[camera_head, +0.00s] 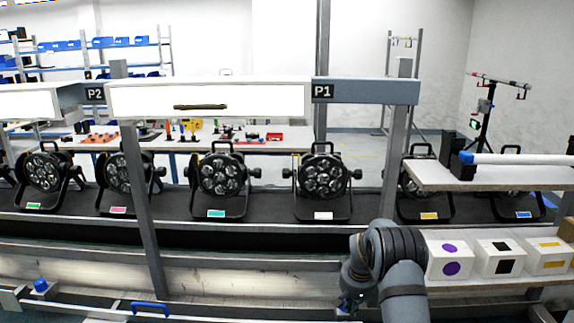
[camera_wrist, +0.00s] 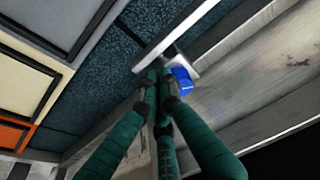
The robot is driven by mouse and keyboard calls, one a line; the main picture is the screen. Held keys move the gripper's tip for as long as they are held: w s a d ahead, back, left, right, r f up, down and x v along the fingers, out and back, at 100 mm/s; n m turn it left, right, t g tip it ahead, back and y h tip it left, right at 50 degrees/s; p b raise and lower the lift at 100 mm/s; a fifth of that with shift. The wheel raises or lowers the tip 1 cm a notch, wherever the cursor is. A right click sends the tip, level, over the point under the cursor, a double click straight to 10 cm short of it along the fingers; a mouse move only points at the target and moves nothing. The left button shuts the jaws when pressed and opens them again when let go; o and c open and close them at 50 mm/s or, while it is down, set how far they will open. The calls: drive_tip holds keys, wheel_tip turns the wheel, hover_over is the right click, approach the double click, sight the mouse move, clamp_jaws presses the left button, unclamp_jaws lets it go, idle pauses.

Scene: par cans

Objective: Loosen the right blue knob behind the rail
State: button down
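The right blue knob (camera_wrist: 183,80) shows in the wrist view beside a pale metal bar, just right of my fingertips. My gripper (camera_wrist: 160,82) has its dark green fingers drawn together at the tips. The tips overlap the knob's left side in the picture, and the knob does not show between them. I cannot tell whether they touch it. In the head view my gripper (camera_head: 347,303) is low behind the front rail, partly hidden by my arm. Another blue knob (camera_head: 40,286) stands at the far left. The rail (camera_head: 215,316) runs along the bottom edge.
A blue handle (camera_head: 150,307) is on the rail left of my gripper. White boxes with coloured marks (camera_head: 450,255) stand close right of my arm. Several black par cans (camera_head: 323,177) line the dark conveyor behind. A grey post (camera_head: 142,205) rises left of centre.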

drive_tip(key=shift+w+r+p, duration=0.1)
drive_tip(key=shift+r+p, duration=0.45)
drive_tip(key=shift+r, duration=0.1)
drive_tip(key=p+v, duration=0.1)
drive_tip(key=v, duration=0.1)
drive_tip(key=w+p+v, duration=0.1)
drive_tip(key=p+v, duration=0.1)
drive_tip(key=shift+r, duration=0.5)
drive_tip(key=shift+a+f, duration=0.1)
drive_tip(key=shift+a, duration=0.05)
